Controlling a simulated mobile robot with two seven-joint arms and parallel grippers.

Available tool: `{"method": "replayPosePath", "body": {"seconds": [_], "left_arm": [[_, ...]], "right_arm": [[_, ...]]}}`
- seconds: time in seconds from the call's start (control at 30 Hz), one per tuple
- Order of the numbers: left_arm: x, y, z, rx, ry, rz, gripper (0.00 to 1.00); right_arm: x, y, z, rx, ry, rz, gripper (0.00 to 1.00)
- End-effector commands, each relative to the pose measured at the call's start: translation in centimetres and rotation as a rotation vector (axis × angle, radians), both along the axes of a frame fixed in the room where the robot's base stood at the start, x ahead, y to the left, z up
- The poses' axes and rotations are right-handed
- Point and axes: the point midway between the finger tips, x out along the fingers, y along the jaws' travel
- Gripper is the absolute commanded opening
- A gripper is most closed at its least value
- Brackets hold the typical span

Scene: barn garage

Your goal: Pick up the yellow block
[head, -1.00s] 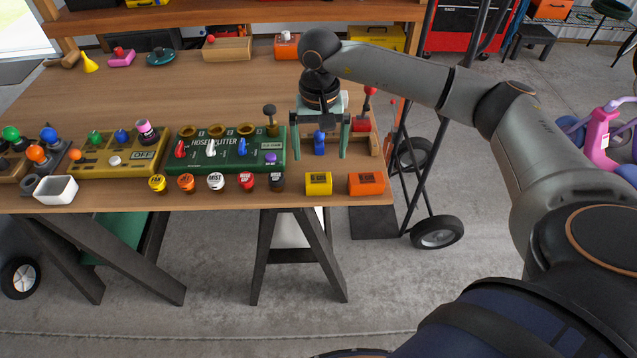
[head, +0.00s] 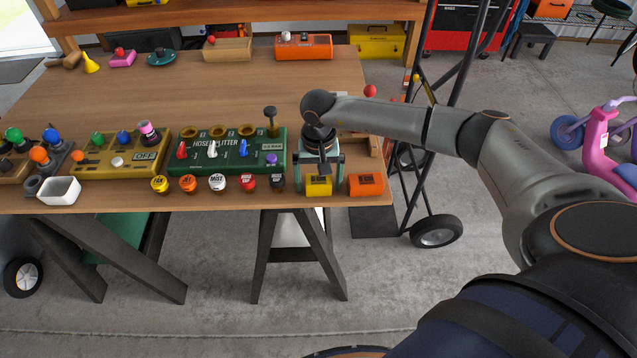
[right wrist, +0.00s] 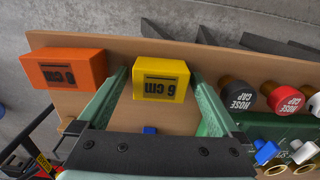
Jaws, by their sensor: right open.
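The yellow block (head: 319,187) sits near the front edge of the wooden table, with dark "6 cm" lettering on it. In the right wrist view the yellow block (right wrist: 160,80) lies between the tips of my right gripper's two green fingers (right wrist: 160,90). My right gripper (head: 318,182) is open and comes down from above around the block. My left gripper is not in view.
An orange block (head: 366,186) stands just right of the yellow one; it also shows in the right wrist view (right wrist: 66,68). Several round caps (head: 248,182) stand to the left, before the green hose splitter (head: 215,152). The table's front edge (head: 225,207) is close.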

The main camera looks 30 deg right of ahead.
Motion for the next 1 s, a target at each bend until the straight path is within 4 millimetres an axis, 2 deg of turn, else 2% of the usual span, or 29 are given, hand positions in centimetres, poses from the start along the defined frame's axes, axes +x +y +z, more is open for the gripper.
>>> {"method": "replayPosePath", "body": {"seconds": [0.07,0.77,1.0], "left_arm": [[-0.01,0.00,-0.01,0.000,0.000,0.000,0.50],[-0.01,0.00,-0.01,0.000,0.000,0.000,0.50],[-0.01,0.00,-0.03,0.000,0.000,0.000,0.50]], "right_arm": [[0.01,0.01,0.02,0.000,0.000,0.000,0.99],[0.02,0.00,0.08,0.001,-0.001,-0.001,0.20],[0.04,0.00,0.13,0.001,-0.001,-0.001,0.20]]}}
